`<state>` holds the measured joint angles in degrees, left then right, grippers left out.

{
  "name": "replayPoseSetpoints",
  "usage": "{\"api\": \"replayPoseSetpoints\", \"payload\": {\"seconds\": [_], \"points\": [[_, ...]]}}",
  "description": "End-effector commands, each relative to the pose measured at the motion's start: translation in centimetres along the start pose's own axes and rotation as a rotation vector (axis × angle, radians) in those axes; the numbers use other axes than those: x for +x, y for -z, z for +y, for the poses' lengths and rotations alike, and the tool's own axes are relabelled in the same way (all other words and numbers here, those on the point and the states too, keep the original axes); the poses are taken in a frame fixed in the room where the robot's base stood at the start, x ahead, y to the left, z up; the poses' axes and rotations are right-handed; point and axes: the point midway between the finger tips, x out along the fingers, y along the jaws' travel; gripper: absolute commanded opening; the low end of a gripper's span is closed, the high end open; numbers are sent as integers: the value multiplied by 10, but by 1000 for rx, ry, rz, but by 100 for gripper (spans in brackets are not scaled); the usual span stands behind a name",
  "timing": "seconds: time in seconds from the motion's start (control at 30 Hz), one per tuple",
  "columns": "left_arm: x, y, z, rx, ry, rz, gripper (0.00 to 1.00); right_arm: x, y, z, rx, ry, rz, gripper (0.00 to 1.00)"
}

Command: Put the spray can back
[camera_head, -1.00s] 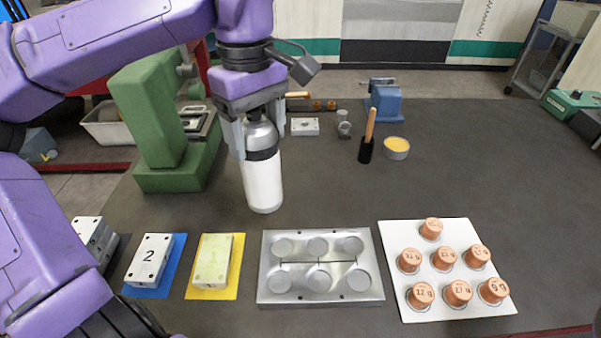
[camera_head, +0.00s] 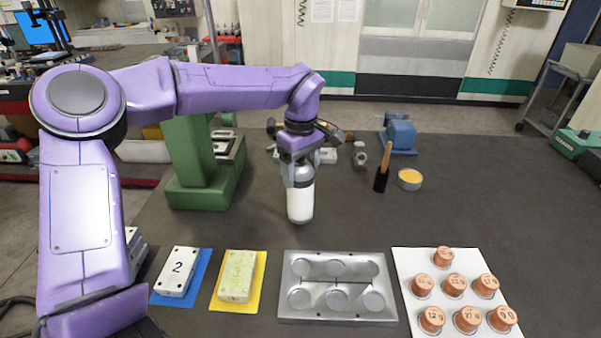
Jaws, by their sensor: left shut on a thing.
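The spray can (camera_head: 301,202) is a white cylinder with a dark band and a silver top. It is upright over the dark table, left of the middle in the head view. My left gripper (camera_head: 299,172) comes down from above and is shut on the can's upper part, hiding its nozzle. I cannot tell whether the can's base touches the table. My right gripper is not in view.
A green press (camera_head: 192,165) stands left. A brush (camera_head: 382,178) and yellow bowl (camera_head: 409,185) stand right.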

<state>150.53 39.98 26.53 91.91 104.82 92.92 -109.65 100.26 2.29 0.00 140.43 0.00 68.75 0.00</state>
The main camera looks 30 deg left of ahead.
Motion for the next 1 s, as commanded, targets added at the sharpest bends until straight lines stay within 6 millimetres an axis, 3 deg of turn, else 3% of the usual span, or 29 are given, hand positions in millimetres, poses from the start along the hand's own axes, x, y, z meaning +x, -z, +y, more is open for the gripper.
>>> {"api": "replayPoseSetpoints", "payload": {"seconds": [0.1, 0.47, 0.5, 0.57, 0.87, 1.0], "points": [[15, 0, -1, 0, 0, -1, 0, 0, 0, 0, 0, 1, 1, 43], [19, 0, -1, -1, 0, -1, 0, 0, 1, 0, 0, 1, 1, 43], [20, 0, -1, -1, 0, -1, 75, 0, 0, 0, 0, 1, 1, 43], [20, 0, -1, -2, 0, -1, 94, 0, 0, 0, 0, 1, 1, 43], [18, 0, -1, -1, -1, -1, 94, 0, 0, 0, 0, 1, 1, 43], [0, 0, 0, -3, -4, 0, 94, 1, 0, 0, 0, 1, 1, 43]]}}
